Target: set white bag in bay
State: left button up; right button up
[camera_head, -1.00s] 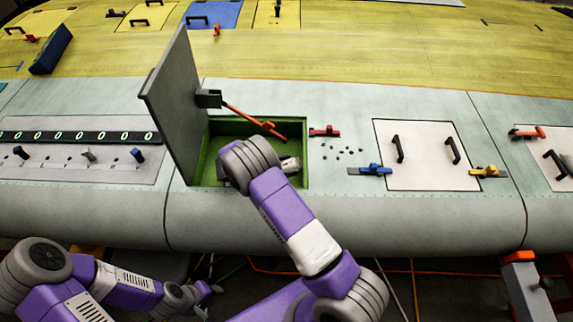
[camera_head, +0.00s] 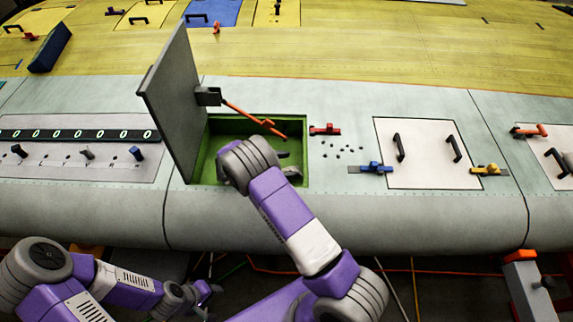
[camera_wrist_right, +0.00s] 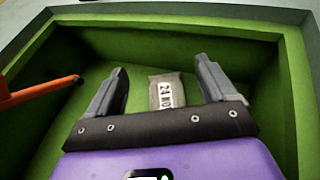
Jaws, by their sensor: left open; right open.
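The open bay (camera_head: 231,128) is a green-walled recess in the grey wing, with its grey lid (camera_head: 172,100) standing up on the left. A small pale grey-white bag (camera_wrist_right: 167,92) with a printed label lies on the bay floor in the right wrist view. My right gripper (camera_wrist_right: 162,68) is inside the bay, open, with its fingers apart on either side of the bag and clear of it. In the head view my right wrist hides the bag. My left gripper (camera_head: 198,299) is open and empty, low in front of the wing.
An orange-red rod (camera_head: 252,115) runs from the lid's bracket (camera_head: 208,97) down into the bay; it also shows at the left of the right wrist view (camera_wrist_right: 38,92). A red latch (camera_head: 325,130) sits right of the bay. A closed white panel (camera_head: 425,150) lies further right.

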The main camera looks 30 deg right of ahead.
jog(key=r+v, duration=0.1)
jog(key=v, duration=0.6)
jog(key=shift+a+b, duration=0.2)
jog(key=shift+b, duration=0.15)
jog(key=shift+r, duration=0.1)
